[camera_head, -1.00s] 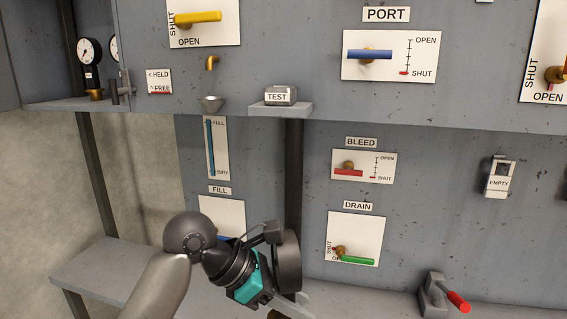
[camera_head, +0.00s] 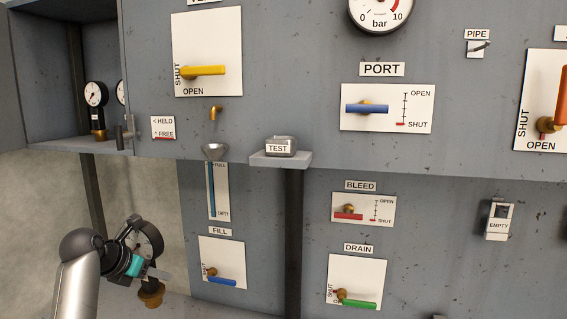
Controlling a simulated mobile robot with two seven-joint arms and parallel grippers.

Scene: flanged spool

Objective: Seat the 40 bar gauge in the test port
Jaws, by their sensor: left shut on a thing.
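My left gripper (camera_head: 148,272) is at the lower left, shut on a gauge (camera_head: 151,240). The gauge has a round black body seen edge-on and a brass fitting (camera_head: 151,294) pointing down. Its dial face is turned away, so its range cannot be read. A grey metal block marked TEST (camera_head: 280,147) sits on a small ledge (camera_head: 281,162) at the panel's middle. The held gauge is apart from it, lower and to the left. My right gripper is not in view.
Another gauge (camera_head: 96,93) stands in the open cabinet at left, with one partly hidden beside it. A funnel (camera_head: 214,151) is left of the ledge. The blue PORT handle (camera_head: 367,109) is horizontal; its red marker is at SHUT. BLEED (camera_head: 349,216) and DRAIN (camera_head: 359,304) handles are below.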

